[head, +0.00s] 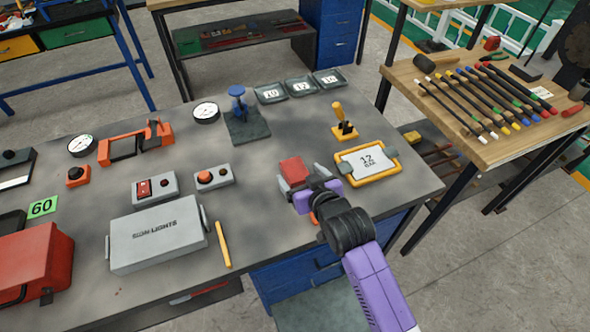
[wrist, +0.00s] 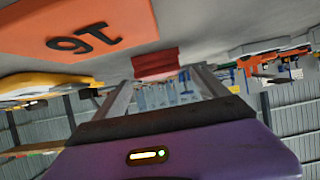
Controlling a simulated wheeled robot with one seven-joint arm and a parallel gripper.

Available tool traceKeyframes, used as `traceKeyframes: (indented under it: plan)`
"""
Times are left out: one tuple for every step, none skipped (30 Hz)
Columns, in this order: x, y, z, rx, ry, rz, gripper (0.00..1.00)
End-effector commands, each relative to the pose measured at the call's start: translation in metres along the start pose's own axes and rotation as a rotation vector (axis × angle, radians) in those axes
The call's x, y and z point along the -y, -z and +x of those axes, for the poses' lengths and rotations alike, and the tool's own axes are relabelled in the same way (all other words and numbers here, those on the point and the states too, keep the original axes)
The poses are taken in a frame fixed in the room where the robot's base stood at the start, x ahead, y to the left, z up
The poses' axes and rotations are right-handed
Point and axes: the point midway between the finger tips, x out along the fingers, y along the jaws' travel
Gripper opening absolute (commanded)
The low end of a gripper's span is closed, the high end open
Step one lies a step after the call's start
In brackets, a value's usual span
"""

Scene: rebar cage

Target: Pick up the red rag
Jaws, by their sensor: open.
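The red rag (head: 292,168) is a small folded red piece on the grey table, left of the yellow-framed sign. It also shows in the wrist view (wrist: 155,62), just past the fingertips and roughly centred between them. My gripper (head: 303,182) is open and low over the table, with its fingers pointing at the rag. In the wrist view the fingers (wrist: 162,88) stand apart with nothing held between them. Whether a fingertip touches the rag I cannot tell.
An orange plate marked 16 (wrist: 78,30) lies close beside the fingers, mostly hidden under my gripper in the head view. The yellow-framed sign (head: 368,177) is to the right, a yellow-handled switch (head: 343,128) behind, and a control box (head: 213,177) to the left.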

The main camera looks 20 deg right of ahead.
Motion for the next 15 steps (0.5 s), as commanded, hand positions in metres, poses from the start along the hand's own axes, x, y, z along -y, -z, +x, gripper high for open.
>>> traceKeyframes:
  plan:
    - [0.001,0.002,0.007,0.001,0.0,0.0,0.84]
    - [0.001,0.002,0.011,0.0,0.0,0.0,0.84]
    - [0.0,0.001,0.016,0.001,0.0,0.0,0.84]
    - [0.0,0.001,0.019,0.001,0.0,0.0,0.84]
    - [0.0,0.001,0.022,0.0,0.0,0.0,0.84]
    - [0.0,0.001,0.025,0.0,0.0,0.0,0.84]
    - [0.0,0.0,0.026,0.0,0.0,0.0,0.84]
    - [0.0,0.0,0.027,0.0,0.0,0.0,0.84]
    - [0.0,0.0,0.029,0.0,0.0,0.0,0.84]
    - [0.0,0.0,0.029,0.0,0.0,0.0,0.84]
    - [0.0,0.0,0.029,0.0,0.0,0.0,0.84]
    - [0.0,0.0,0.029,0.0,0.0,0.0,0.84]
    - [0.0,0.0,0.029,0.0,0.0,0.0,0.84]
    - [0.0,0.0,0.029,0.0,0.0,0.0,0.84]
    - [0.0,0.0,0.029,0.0,0.0,0.0,0.84]
